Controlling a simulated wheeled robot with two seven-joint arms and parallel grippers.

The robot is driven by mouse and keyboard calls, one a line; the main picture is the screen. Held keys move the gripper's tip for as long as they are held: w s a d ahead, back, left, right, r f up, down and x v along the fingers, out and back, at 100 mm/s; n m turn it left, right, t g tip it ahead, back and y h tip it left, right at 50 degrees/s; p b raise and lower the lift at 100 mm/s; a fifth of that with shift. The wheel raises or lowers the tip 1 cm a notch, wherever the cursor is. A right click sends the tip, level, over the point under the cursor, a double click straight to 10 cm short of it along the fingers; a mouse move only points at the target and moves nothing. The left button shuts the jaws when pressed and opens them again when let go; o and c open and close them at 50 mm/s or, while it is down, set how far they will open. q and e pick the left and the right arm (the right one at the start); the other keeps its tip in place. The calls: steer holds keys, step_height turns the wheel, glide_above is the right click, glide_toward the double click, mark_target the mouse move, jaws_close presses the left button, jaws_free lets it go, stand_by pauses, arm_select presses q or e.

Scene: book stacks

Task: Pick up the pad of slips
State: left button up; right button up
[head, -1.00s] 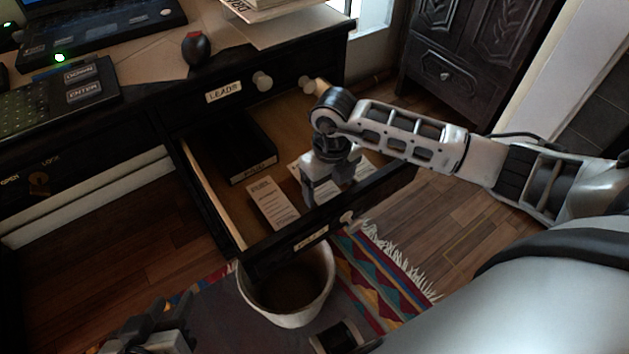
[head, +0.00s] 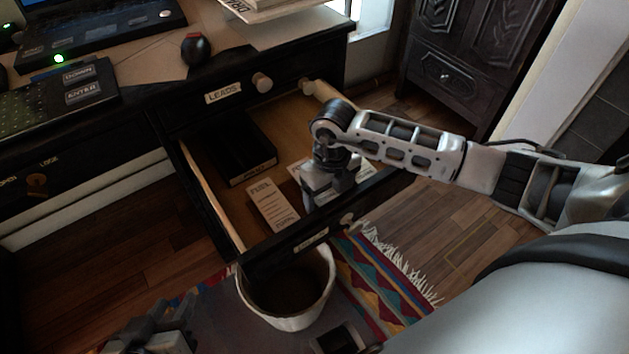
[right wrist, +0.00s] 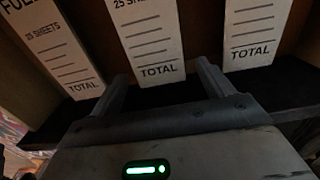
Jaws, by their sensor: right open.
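Three upright-printed pads of slips lie side by side in the open drawer (head: 215,205). The left pad, marked FUEL (head: 272,204), also shows in the right wrist view (right wrist: 52,45). The middle pad (right wrist: 150,38) and the right pad (right wrist: 256,30) have ruled lines and TOTAL; their top titles are cut off there. In the head view my right arm mostly hides these two. My right gripper (right wrist: 163,72) is open and low in the drawer, its fingers on either side of the middle pad's near end. My left gripper (head: 160,335) is at the bottom left, its jaws unclear.
The drawer front (head: 310,232) stands close to my right gripper. A bin (head: 287,295) stands below on a striped rug (head: 375,275).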

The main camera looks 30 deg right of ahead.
steer(key=c, duration=1.1)
steer(key=shift+o, duration=0.2)
steer(key=shift+r, duration=0.1)
